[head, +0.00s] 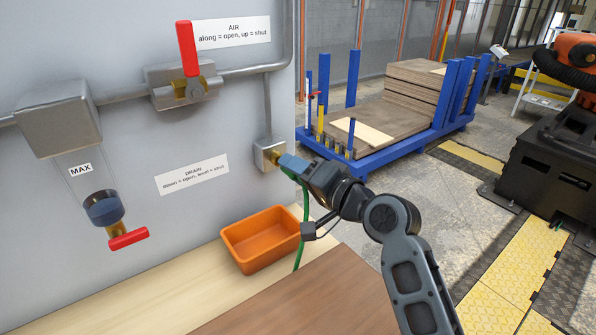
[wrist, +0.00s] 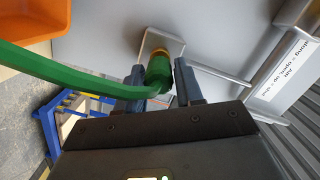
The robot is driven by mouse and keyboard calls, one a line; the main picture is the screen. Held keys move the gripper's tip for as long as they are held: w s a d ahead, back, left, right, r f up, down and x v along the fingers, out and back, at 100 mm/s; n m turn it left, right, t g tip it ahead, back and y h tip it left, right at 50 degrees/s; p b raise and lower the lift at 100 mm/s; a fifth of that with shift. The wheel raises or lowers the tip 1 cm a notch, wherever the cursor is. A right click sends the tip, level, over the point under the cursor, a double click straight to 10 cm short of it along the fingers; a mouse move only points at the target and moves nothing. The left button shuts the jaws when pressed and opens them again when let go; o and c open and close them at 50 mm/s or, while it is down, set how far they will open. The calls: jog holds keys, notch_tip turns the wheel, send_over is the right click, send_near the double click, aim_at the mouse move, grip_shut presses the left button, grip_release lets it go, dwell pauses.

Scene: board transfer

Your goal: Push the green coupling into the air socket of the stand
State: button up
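The green coupling (wrist: 159,72) is between the two fingers of my gripper (wrist: 160,80), which look closed on its sides. Its far end meets the brass air socket (wrist: 165,47); how deep it sits I cannot tell. In the head view my gripper (head: 289,163) is right at the brass socket (head: 276,157) on the grey box (head: 265,150) of the stand, and the fingers hide the coupling. The green hose (wrist: 60,78) runs off from the coupling to the left, and hangs down in the head view (head: 305,205).
An orange bin (head: 262,242) stands on the ledge below the socket. The stand's panel (head: 225,120) carries the red AIR handle (head: 187,48), turned up, and the red DRAIN handle (head: 128,239), near level. A blue rack (head: 375,152) with boards stands behind.

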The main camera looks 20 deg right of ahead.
jog(key=o, duration=0.4)
jog(key=shift+s, duration=0.1)
jog(key=b+v, duration=0.1)
jog(key=v, duration=0.6)
jog(key=shift+s, duration=0.3)
